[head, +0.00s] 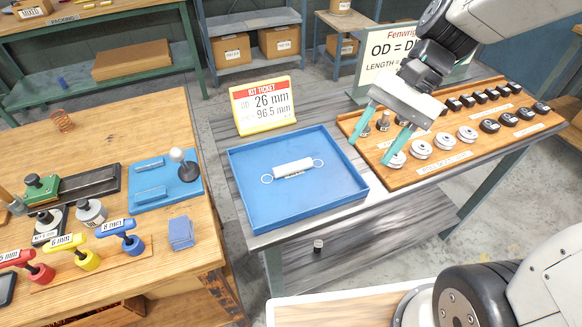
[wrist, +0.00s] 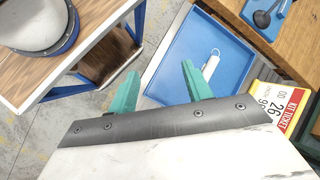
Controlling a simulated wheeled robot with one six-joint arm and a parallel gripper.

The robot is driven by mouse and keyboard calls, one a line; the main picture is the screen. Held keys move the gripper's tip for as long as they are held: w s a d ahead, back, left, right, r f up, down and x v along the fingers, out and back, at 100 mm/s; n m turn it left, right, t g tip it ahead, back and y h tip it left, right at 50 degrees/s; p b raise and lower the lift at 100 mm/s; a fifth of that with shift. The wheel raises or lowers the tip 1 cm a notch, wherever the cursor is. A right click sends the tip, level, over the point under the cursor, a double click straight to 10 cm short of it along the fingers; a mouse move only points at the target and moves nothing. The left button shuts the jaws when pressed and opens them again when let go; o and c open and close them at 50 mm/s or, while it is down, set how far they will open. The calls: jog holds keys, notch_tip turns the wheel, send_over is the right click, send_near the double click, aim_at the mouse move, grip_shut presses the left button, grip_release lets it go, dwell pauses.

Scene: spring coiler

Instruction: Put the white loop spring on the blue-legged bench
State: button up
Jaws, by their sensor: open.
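The white loop spring (head: 293,169) lies in the blue tray (head: 250,222) on a grey-topped bench, with a wire loop at each end. It also shows in the wrist view (wrist: 210,67), just beyond the right fingertip in the picture. My gripper (head: 371,152) has green fingers spread apart with nothing between them. It is above the bench, right of the tray, apart from the spring. In the wrist view, a wood-topped bench with bright blue legs (wrist: 137,22) stands at the upper left, bearing a large round grey-and-white thing.
A yellow-framed ticket (head: 262,104) stands behind the tray. A wooden board (head: 443,172) with several discs and black pieces lies right of it, close beneath my gripper. The left table (head: 110,110) holds coloured-handled tools. A wood surface with a white edge (head: 335,314) shows at the bottom.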

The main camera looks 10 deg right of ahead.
jog(key=w+a+f+m+g+y, duration=0.1)
jog(key=w+a+f+m+y, duration=0.2)
jog(key=w+f+m+y, duration=0.25)
jog(key=m+y, duration=0.1)
jog(key=m, duration=0.3)
send_near(302, 161)
jog(key=a, duration=0.1)
jog(key=s+a+f, duration=0.1)
jog(key=shift+s+a+f+n+t, duration=0.2)
jog(key=shift+a+f+n+t, duration=0.1)
jog(key=shift+t, duration=0.1)
jog(key=shift+y, duration=0.25)
jog(key=x, duration=0.7)
jog(key=shift+s+a, duration=0.15)
jog(key=shift+a, duration=0.15)
grip_shut()
